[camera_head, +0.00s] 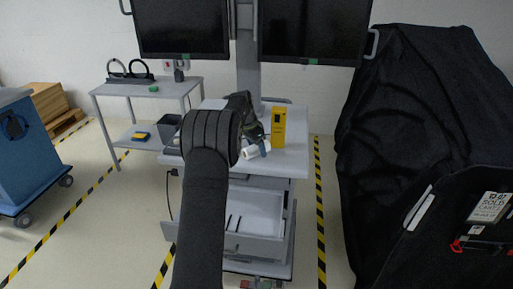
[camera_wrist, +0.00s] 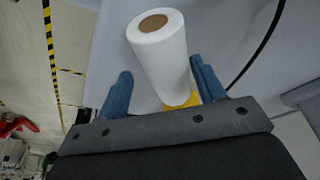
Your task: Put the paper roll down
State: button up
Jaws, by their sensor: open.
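The paper roll (camera_wrist: 165,62) is white with a brown core. In the wrist view it lies between the two blue fingers of my gripper (camera_wrist: 158,92), with a visible gap on the left side and a narrower one on the right. In the head view the roll (camera_head: 254,151) is on or just over the grey cart top (camera_head: 293,163), left of a yellow box (camera_head: 279,127). My gripper is open around it. My arm hides part of the cart top and the gripper in the head view.
A dark grey bin (camera_head: 169,129) stands at the cart's left. An open drawer (camera_head: 257,212) is below the top. Two monitors (camera_head: 314,30) hang above. A black-covered cart (camera_head: 425,130) is at right. The cart top's right front is clear.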

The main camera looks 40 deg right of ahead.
jog(key=v, duration=1.2)
jog(key=x, duration=1.2)
jog(key=shift+r, duration=1.75)
